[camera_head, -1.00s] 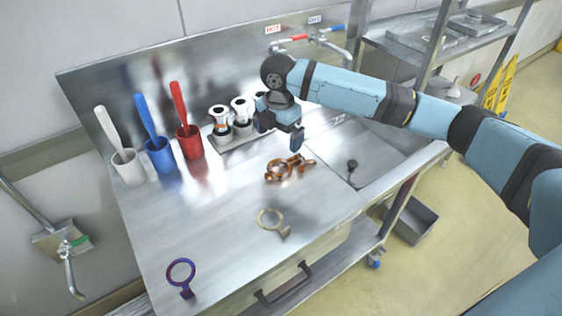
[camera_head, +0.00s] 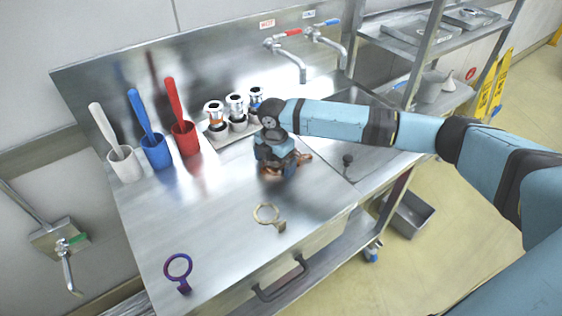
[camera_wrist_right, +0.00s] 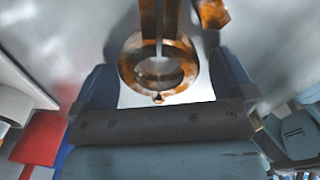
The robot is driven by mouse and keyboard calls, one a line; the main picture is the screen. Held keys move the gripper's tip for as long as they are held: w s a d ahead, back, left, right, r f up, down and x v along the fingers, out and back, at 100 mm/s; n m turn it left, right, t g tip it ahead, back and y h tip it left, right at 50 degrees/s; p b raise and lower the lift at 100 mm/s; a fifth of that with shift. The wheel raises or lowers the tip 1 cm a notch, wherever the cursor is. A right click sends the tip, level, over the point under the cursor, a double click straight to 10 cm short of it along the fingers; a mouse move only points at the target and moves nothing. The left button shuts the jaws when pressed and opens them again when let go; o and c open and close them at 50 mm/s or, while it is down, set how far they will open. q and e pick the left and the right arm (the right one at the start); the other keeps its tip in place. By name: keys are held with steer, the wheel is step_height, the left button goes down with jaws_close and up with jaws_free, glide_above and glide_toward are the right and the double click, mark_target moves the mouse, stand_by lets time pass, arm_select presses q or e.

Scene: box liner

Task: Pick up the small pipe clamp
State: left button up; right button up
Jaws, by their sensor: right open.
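A copper-coloured pipe clamp (camera_wrist_right: 132,70), with a round ring and a straight double tab, lies on the steel counter in the right wrist view. Its ring sits between the two blue fingers of my right gripper (camera_head: 277,168), which are open, with a gap on each side. In the head view the gripper points down over the copper parts (camera_head: 304,158) and hides most of them. A second copper piece (camera_wrist_right: 213,13) shows at the top of the wrist view. A brass ring clamp (camera_head: 257,215) and a purple-blue ring clamp (camera_head: 168,268) lie nearer the front. My left gripper is not in view.
White (camera_head: 124,165), blue (camera_head: 156,153) and red (camera_head: 186,139) cups with handled tools stand at the back left. A rack (camera_head: 220,138) of several white-and-chrome fittings stands behind the gripper. A sink and taps are at the back right. The counter's front left is mostly clear.

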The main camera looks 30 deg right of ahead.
steer(key=c, duration=0.9)
steer(key=shift+c, duration=0.6)
steer(key=shift+r, duration=0.15)
